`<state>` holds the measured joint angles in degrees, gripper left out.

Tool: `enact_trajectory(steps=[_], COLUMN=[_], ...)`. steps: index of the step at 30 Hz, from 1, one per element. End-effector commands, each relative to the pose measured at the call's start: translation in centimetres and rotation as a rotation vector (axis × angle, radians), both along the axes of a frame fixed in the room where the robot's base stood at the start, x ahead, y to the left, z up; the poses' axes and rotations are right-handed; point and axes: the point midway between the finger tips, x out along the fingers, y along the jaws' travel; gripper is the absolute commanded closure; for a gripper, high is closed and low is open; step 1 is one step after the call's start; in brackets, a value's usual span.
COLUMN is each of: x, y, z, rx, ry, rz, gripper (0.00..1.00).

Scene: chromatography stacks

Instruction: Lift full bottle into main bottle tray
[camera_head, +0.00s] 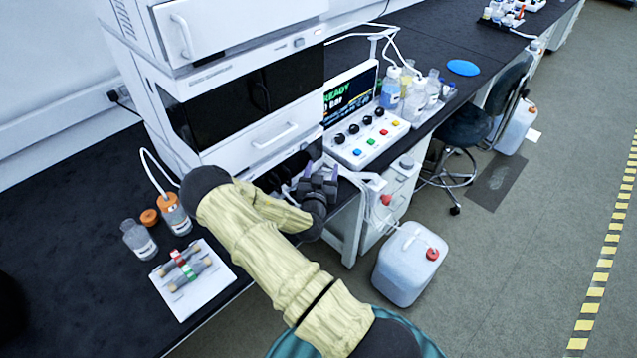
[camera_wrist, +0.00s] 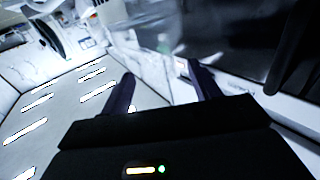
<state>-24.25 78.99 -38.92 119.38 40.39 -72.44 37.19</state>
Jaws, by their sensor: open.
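Several bottles, one with blue liquid (camera_head: 391,88), stand in a pale tray (camera_head: 447,97) on the bench beyond the control panel. I cannot tell which bottle is the full one, or whether this is the main tray. At left, a clear uncapped bottle (camera_head: 139,241) and an orange-capped bottle with tubing (camera_head: 176,218) stand on the bench. My gripper (camera_head: 318,183) is at the bench front below the panel, away from both groups. In the wrist view my gripper (camera_wrist: 160,82) is open. A blurred, see-through shape lies beyond its fingers; I cannot tell what it is.
The white instrument (camera_head: 235,125) and control panel (camera_head: 365,130) stand close behind my gripper. A white sheet with small columns (camera_head: 195,285) lies at left, near a loose orange cap (camera_head: 149,217). A white canister (camera_head: 408,265) stands on the floor, and a stool (camera_head: 472,125) is at right.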

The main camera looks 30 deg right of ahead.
Motion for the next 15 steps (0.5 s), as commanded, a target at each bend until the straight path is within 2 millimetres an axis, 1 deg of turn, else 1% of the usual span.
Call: enact_trajectory(steps=[1, 4, 15], x=[0.5, 1.2, 1.7], y=[-0.6, -1.0, 0.0], z=[0.1, 0.0, 0.0], rx=[-0.001, 0.0, 0.001], ry=[-0.001, 0.0, 0.001], rz=[-0.002, 0.0, 0.016], gripper=[0.38, 0.38, 0.38])
